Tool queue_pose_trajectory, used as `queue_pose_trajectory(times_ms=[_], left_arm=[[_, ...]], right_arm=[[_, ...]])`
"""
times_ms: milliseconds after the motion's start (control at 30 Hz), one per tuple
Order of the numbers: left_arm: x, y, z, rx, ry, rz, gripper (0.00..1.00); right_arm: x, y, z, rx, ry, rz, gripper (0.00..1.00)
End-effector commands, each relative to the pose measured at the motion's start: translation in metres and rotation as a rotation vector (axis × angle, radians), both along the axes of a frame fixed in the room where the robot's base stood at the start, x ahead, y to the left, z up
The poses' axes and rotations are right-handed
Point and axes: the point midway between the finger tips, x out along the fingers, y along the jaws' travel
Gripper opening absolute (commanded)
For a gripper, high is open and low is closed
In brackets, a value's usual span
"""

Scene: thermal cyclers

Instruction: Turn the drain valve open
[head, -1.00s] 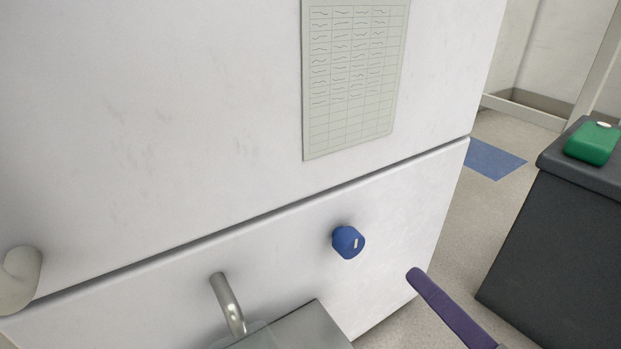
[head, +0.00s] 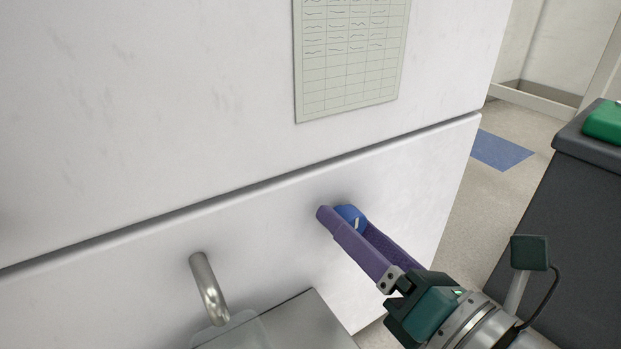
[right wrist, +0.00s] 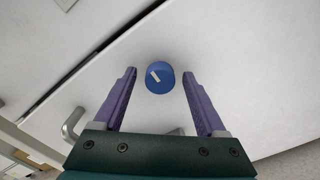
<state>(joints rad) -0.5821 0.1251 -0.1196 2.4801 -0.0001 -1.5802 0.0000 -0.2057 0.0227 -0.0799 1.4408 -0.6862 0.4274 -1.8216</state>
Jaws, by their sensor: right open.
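The drain valve is a blue round knob (head: 350,216) with a white mark, on the lower white panel. In the right wrist view the knob (right wrist: 159,77) sits between and a little beyond my purple fingertips, its white mark slanted. My right gripper (head: 343,216) is open, with one finger on each side of the knob; a gap shows on both sides in the right wrist view (right wrist: 160,78). In the head view the near finger hides part of the knob. My left gripper is not in view.
A bent metal spout (head: 207,288) comes out of the panel left of the knob, above a grey metal box (head: 285,325). A paper chart (head: 350,55) hangs above. A dark bench (head: 560,240) with a green object (head: 606,122) stands at right.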

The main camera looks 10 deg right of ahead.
Motion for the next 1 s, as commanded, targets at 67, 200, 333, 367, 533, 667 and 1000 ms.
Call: queue_pose_trajectory(times_ms=[67,200,333,367,533,667,1000], left_arm=[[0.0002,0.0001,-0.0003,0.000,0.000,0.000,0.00],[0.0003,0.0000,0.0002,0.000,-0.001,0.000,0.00],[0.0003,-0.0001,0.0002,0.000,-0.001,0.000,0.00],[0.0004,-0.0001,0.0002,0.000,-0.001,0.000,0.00],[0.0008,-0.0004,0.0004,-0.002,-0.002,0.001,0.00],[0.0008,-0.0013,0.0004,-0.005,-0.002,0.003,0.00],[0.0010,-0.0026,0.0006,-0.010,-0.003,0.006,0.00]], right_arm=[[0.0011,0.0005,0.0000,0.000,0.001,0.001,0.74],[0.0009,0.0004,0.0002,0.000,0.001,0.001,0.74],[0.0009,0.0003,0.0002,0.000,0.000,0.000,0.62],[0.0008,0.0002,0.0002,0.000,0.000,0.000,0.59],[0.0007,0.0002,0.0001,0.001,0.001,-0.001,0.40],[0.0007,0.0002,0.0001,0.001,0.001,-0.001,0.25],[0.0007,0.0002,0.0000,0.001,0.001,-0.001,0.00]])
